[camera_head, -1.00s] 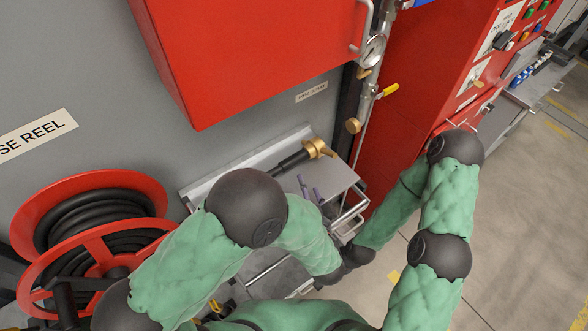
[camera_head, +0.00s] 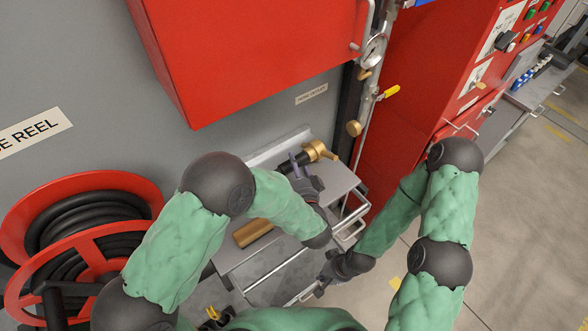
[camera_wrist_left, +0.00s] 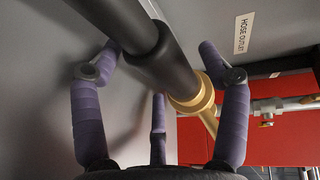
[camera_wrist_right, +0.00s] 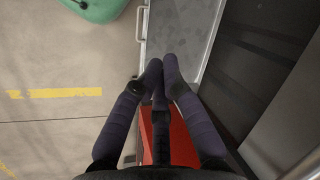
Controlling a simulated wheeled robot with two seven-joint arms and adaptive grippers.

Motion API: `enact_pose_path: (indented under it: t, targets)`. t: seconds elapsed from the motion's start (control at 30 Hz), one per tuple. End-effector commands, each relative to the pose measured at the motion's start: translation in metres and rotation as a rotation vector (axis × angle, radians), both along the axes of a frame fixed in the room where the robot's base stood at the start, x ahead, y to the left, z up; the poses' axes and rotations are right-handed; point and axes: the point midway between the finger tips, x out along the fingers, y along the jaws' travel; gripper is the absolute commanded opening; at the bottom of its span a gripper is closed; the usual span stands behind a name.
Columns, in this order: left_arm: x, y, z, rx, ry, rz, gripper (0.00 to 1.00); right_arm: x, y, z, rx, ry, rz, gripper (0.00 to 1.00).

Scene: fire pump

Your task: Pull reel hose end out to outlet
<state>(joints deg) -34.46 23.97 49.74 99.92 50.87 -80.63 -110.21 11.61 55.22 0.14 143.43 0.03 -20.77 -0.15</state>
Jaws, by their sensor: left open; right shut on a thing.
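The black hose end (camera_head: 288,163), with a thick sleeve, meets a brass fitting (camera_head: 318,150) above the grey cart. In the left wrist view the black sleeve (camera_wrist_left: 168,68) runs up to a brass collar (camera_wrist_left: 192,98); whether they are joined is unclear. My left gripper (camera_head: 298,167) is open, its purple fingers on either side of the sleeve. The red reel (camera_head: 85,230) with wound black hose is at the left. My right gripper (camera_head: 320,287) is low by the cart front. In the right wrist view its fingertips (camera_wrist_right: 160,65) are together by a drawer edge; what they hold is unclear.
A brass-coloured cylinder (camera_head: 253,232) lies on the cart top (camera_head: 235,254). A red cabinet (camera_head: 250,50) overhangs the wall. A "HOSE OUTLET" label (camera_head: 311,94) is below it. A pipe with a yellow-handled valve (camera_head: 391,92) stands right. The floor (camera_head: 520,230) at right is clear.

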Motion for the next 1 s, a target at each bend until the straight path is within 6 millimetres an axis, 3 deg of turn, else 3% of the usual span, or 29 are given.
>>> enact_pose_path:
  t: [0.07, 0.1, 0.3, 0.37, 0.57, 1.0]
  targets:
    - [0.0, 0.0, 0.0, 0.0, 0.0, 0.0, 0.75, 0.0, 0.0, 0.0, 0.0, 0.0, 0.0, 0.0]
    - [0.0, 0.0, 0.0, 0.0, 0.0, 0.0, 0.7, 0.0, 0.0, 0.0, 0.0, 0.0, 0.0, 0.0]
    - [0.0, 0.0, 0.0, -0.001, 0.0, 0.001, 0.13, 0.0, 0.0, 0.0, 0.0, 0.0, 0.0, 0.0]
    - [0.0, 0.0, 0.0, -0.001, 0.0, 0.001, 0.0, 0.0, 0.0, 0.0, 0.0, 0.0, 0.0, 0.0]
    - [0.005, -0.007, 0.0, -0.001, 0.0, 0.001, 0.0, 0.0, 0.0, 0.002, 0.0, 0.0, 0.0, 0.0]
    - [0.053, -0.073, 0.001, -0.002, -0.001, 0.0, 0.0, 0.0, 0.0, 0.015, 0.0, 0.0, 0.0, 0.0]
